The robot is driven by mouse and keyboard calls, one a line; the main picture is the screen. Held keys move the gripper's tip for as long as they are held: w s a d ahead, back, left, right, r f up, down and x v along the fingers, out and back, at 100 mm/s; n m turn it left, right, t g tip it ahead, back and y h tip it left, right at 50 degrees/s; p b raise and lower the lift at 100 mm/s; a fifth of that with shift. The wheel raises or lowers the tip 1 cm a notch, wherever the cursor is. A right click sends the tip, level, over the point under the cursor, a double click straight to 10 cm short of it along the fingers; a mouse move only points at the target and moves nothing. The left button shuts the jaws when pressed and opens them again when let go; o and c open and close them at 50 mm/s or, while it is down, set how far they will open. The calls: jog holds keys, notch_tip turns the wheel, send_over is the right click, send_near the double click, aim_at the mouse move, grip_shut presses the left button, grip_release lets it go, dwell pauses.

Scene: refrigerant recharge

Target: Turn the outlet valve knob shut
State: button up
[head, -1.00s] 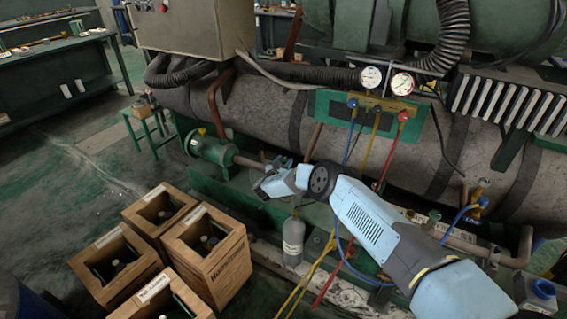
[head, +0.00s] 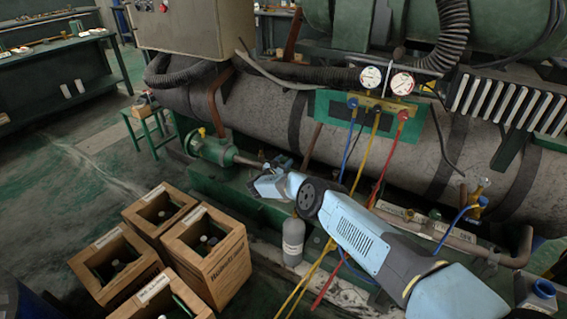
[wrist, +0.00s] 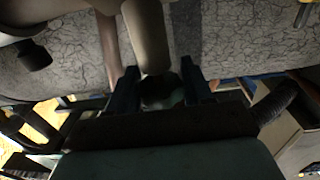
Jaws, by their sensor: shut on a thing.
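In the wrist view the outlet valve knob (wrist: 163,94) is a dark green, rounded shape between the two dark fingers of my gripper (wrist: 160,86). The fingers are shut on it, one on each side. A pale, thick pipe-like part (wrist: 147,35) stands right beyond the knob. In the head view my gripper (head: 284,163) is at the end of the copper pipe by the green pump; my own wrist mostly hides the fingers and the knob there. How far the knob is turned cannot be told.
A green pump (head: 212,149) stands left of my gripper. A grey cylinder (head: 293,240) stands below my arm. Blue, yellow and red hoses hang from the gauge manifold (head: 385,103) behind my arm. Wooden crates (head: 205,245) stand at the lower left.

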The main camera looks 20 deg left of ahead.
jog(key=o, duration=1)
jog(key=shift+c, duration=0.2)
jog(key=v, duration=1.3)
jog(key=shift+s, duration=0.4)
jog(key=shift+f, duration=0.15)
